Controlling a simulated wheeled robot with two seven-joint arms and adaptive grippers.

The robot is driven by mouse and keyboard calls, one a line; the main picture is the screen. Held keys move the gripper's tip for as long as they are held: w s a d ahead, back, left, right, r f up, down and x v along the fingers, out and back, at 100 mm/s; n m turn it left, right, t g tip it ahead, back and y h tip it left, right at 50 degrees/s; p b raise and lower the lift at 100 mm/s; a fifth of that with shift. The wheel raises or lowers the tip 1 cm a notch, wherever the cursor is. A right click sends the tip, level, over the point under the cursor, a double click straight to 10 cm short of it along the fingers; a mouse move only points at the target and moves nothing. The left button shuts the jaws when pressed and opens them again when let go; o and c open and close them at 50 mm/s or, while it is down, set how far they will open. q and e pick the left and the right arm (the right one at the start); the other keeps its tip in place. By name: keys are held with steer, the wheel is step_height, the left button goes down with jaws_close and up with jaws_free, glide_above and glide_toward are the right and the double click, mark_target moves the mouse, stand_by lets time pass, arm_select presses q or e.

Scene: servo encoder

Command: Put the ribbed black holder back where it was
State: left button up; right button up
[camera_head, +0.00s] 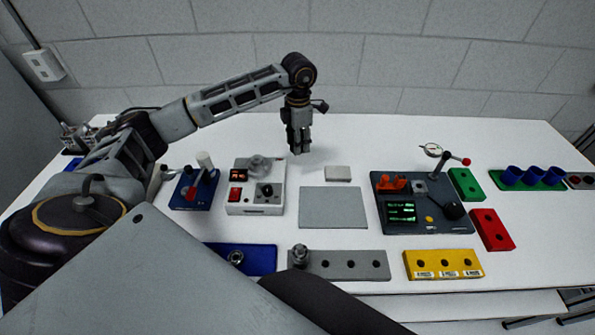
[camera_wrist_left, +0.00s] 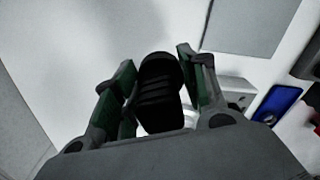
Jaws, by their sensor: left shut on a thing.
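The ribbed black holder (camera_wrist_left: 160,88) shows in the left wrist view between the green-padded fingers of my left gripper (camera_wrist_left: 155,72). The gripper is shut on it, and its ridges face the camera. In the head view my left gripper (camera_head: 299,147) points down over the back of the white table, behind the white box and the grey mat. The holder cannot be told apart from the dark gripper there, and the gap to the table is unclear. My right gripper is not in view.
A white control box (camera_head: 257,187) stands front-left of the gripper, with a grey mat (camera_head: 333,207) and a small grey block (camera_head: 338,173) to the right. A dark instrument board (camera_head: 422,203) is farther right. The back of the table is mostly clear.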

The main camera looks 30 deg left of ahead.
arm_select(q)
glide_above(298, 170)
step_height(298, 170, down, 6)
steer(key=shift+r+p, duration=0.2)
steer(key=shift+p, duration=0.2)
steer(key=shift+f, duration=0.45)
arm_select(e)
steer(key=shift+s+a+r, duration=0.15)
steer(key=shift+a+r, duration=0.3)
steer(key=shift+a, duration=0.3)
arm_select(q)
steer(key=shift+f+p, duration=0.3)
steer(key=shift+f, duration=1.45)
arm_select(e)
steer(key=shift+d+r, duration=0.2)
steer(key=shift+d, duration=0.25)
arm_select(q)
steer(key=shift+f, duration=0.15)
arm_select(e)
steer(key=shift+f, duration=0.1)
